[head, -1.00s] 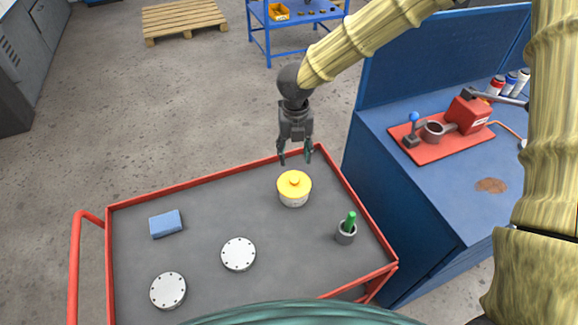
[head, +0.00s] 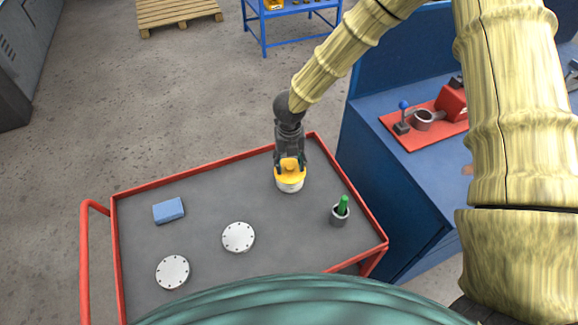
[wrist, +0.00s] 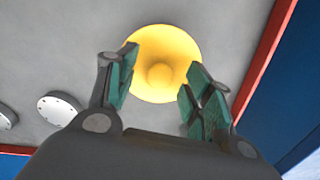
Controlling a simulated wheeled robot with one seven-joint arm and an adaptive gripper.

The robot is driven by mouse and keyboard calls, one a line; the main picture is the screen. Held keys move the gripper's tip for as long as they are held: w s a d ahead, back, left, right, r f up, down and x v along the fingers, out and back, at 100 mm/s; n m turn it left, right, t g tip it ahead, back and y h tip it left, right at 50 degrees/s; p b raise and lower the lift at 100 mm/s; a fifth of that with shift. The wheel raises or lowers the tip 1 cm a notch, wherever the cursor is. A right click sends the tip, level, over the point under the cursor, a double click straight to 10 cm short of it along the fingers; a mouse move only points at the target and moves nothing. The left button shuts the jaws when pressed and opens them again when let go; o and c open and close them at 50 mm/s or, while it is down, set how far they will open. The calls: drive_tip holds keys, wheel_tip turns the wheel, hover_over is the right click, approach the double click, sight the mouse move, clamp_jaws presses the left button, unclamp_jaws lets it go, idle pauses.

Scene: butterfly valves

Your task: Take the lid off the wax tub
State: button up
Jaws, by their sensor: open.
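The wax tub (head: 290,186) is a whitish round pot standing upright on the grey cart top. Its yellow lid (head: 290,179) with a round knob is on it. In the wrist view the lid (wrist: 160,52) fills the upper middle, with its knob between and just beyond the fingers. My gripper (head: 291,166) is over the lid with its fingers pointing down at it. In the wrist view my gripper (wrist: 158,95) is open, with one green-padded finger on each side of the knob. I cannot tell whether the fingers touch the lid.
The red-rimmed cart (head: 205,270) also carries a blue block (head: 168,210), two pale bolted discs (head: 238,237) (head: 172,272), and a grey cup with a green item (head: 340,211). A blue bench (head: 395,185) stands close on the right.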

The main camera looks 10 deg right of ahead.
drive_tip(key=shift+s+f, duration=0.25)
drive_tip(key=shift+s, duration=0.15)
drive_tip(key=shift+w+f, duration=0.4)
drive_tip(key=shift+w, duration=0.05)
drive_tip(key=shift+s+r, duration=0.1)
drive_tip(key=shift+s, duration=0.05)
drive_tip(key=c, duration=0.9)
drive_tip(key=shift+r, duration=0.15)
